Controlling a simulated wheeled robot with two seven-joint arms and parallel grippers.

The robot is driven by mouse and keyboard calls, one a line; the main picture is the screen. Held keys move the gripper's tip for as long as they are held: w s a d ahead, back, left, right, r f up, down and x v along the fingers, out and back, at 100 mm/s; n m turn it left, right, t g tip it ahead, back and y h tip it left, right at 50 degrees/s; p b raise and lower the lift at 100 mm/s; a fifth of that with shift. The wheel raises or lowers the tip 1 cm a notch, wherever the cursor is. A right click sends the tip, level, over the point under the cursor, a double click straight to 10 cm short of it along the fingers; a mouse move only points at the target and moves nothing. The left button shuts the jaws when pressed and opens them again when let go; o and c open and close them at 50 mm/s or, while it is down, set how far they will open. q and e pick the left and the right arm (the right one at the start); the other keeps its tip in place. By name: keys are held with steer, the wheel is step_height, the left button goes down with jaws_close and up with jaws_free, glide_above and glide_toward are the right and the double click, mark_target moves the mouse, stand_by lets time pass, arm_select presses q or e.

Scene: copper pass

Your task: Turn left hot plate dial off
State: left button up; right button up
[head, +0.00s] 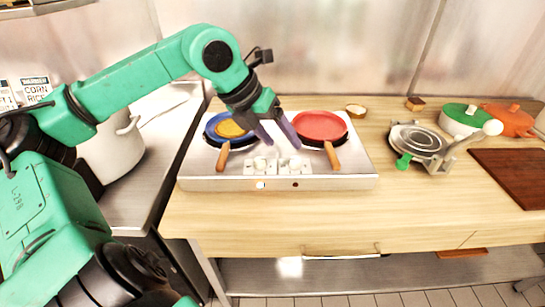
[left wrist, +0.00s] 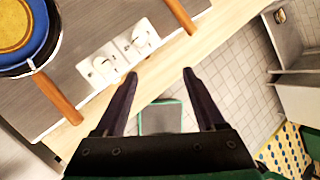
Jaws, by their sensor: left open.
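The silver hot plate (head: 335,181) stands on the wooden counter, with two white dials at its front. The left dial (head: 261,164) is on the blue pan's side; it also shows in the left wrist view (left wrist: 102,67). The right dial (head: 293,164) is beside it, and shows in the left wrist view (left wrist: 138,40). Below the left dial a small light (head: 261,185) looks bright; the one below the right dial looks dark. My left gripper (head: 283,143) is open and empty above the dials, its fingers apart and pointing down. My right gripper is out of view.
A blue pan (head: 211,133) with yellow food sits on the left burner, a red pan (head: 320,126) on the right one. Their wooden handles flank the dials. A white pot (head: 112,152) stands left; a waffle-iron-like appliance (head: 416,139) and lidded pots stand right.

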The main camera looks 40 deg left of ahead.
mark_target(259, 160)
arm_select(q)
steer(key=s+a+r+n+g+y, duration=0.1)
steer(key=s+a+y, duration=0.1)
steer(key=a+y, duration=0.35)
steer(key=shift+h, duration=0.65)
steer(key=x, duration=0.4)
steer(key=a+p+x, duration=0.1)
steer(key=x, duration=0.7)
steer(key=shift+s+a+f+p, duration=0.15)
steer(key=shift+a+f+p, duration=0.1)
steer(key=shift+f+p, duration=0.15)
steer(key=shift+w+f, duration=0.3)
steer(key=shift+f, duration=0.15)
jaws_close()
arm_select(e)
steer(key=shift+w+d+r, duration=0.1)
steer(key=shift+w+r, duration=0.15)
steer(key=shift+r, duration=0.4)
